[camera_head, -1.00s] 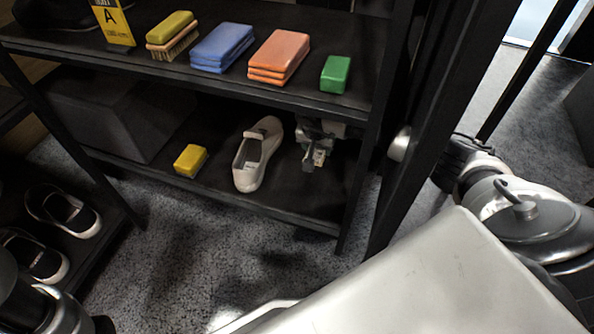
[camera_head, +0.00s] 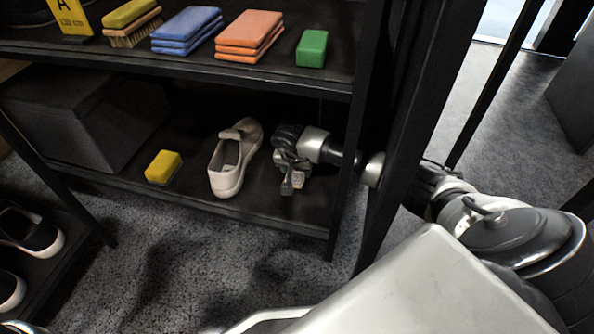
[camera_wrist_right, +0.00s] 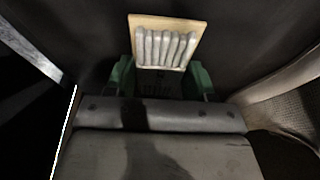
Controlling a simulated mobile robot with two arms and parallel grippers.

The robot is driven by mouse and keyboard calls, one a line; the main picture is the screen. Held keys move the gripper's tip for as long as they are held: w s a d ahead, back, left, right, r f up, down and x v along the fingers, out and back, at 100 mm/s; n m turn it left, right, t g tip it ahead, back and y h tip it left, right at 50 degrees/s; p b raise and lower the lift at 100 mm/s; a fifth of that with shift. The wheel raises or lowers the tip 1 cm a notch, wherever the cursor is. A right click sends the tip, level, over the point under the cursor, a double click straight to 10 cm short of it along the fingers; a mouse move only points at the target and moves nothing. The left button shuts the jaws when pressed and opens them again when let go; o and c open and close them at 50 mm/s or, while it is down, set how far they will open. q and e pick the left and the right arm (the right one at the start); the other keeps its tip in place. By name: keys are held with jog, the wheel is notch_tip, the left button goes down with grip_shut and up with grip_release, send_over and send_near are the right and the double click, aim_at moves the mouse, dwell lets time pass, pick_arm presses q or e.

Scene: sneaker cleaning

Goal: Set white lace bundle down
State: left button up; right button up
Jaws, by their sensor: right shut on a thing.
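The white lace bundle (camera_wrist_right: 165,48) shows in the right wrist view as several pale strands side by side on a tan card. My right gripper (camera_wrist_right: 163,80) is shut on it, with a green finger at each side. In the head view my right gripper (camera_head: 291,186) is low over the lower shelf, right of a white slip-on shoe (camera_head: 229,178). The bundle is too small to make out clearly there. I cannot tell whether the bundle touches the shelf. My left gripper is not in view.
A yellow block (camera_head: 163,167) lies left of the shoe on the lower shelf (camera_head: 262,212). A dark box (camera_head: 75,120) stands further left. The upper shelf above my gripper holds a brush (camera_head: 132,24), blue cloths (camera_head: 187,31), orange cloths (camera_head: 249,36) and a green block (camera_head: 312,48). A rack post stands right.

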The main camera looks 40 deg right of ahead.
jog(key=o, duration=0.9)
jog(key=shift+r, duration=0.15)
jog(key=p+v, duration=0.8)
jog(key=v, duration=0.3)
jog(key=shift+r, duration=0.4)
jog(key=shift+s+a, duration=0.1)
